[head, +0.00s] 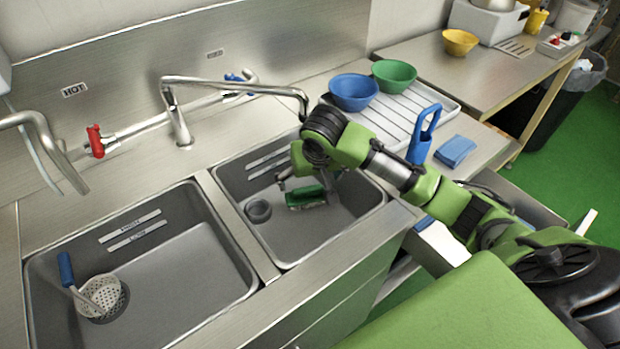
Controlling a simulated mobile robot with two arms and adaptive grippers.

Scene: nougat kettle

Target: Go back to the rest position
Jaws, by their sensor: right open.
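My right arm reaches in from the right. Its open gripper (303,182) points down into the right sink basin (337,226). A dark green object with a pale edge (306,198) shows at the fingers, low over or on the basin floor. I cannot tell whether it touches them. My left gripper is out of view.
The left basin (190,272) holds a strainer ladle (102,293). A metal faucet (235,88) arches close to my right wrist. Blue (353,93) and green (394,75) bowls, a blue caddy (424,135) and a blue sponge (455,151) stand on the right-hand side.

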